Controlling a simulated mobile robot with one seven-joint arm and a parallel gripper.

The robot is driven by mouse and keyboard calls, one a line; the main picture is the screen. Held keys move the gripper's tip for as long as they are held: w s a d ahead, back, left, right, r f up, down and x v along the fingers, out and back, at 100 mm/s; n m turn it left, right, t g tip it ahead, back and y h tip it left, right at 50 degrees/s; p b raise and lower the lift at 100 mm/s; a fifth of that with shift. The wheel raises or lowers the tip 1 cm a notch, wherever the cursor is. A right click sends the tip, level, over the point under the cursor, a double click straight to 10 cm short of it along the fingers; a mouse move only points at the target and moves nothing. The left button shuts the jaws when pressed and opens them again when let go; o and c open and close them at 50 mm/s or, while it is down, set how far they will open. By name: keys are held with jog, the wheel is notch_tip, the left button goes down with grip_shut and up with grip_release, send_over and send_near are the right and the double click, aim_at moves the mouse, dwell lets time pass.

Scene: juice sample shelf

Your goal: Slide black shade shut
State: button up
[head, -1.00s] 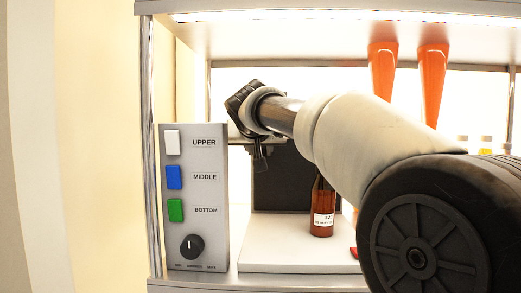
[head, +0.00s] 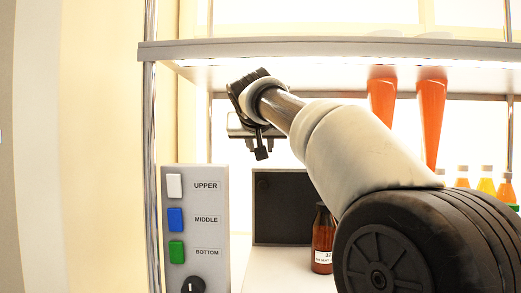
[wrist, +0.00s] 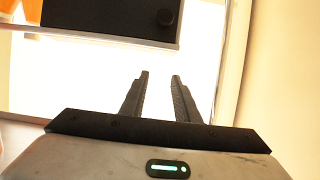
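The black shade (head: 283,205) is a dark upright panel at the back of the lower shelf bay. A small round black knob (head: 263,184) sits near its upper left corner. In the wrist view the shade (wrist: 105,14) lies along the top edge, with the knob (wrist: 165,17) near its right end. My gripper (wrist: 160,76) is open and empty there, its two fingers apart below the knob and touching nothing. In the head view my gripper (head: 262,154) hangs above the shade's upper left part. My forearm covers part of the bay to the right.
A grey control panel (head: 206,240) with white, blue and green buttons stands left of the shade. A brown bottle (head: 323,240) stands before the shade's right side. Orange funnel shapes (head: 431,120) hang under the upper shelf (head: 330,48). Small juice bottles (head: 487,185) stand at right.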

jog(key=s+d+f+g, duration=0.3)
jog(key=s+d+f, duration=0.3)
jog(key=s+f, duration=0.6)
jog(key=s+d+f+g, duration=0.2)
jog(key=s+d+f, duration=0.4)
jog(key=s+f, duration=0.65)
jog(key=s+d+f+g, duration=0.3)
jog(key=s+d+f, duration=0.55)
jog(key=s, duration=0.65)
notch_tip(320, 180, up, 11)
jog(key=a+p, duration=0.2)
jog(key=p, duration=1.1)
jog(key=shift+s, duration=0.25)
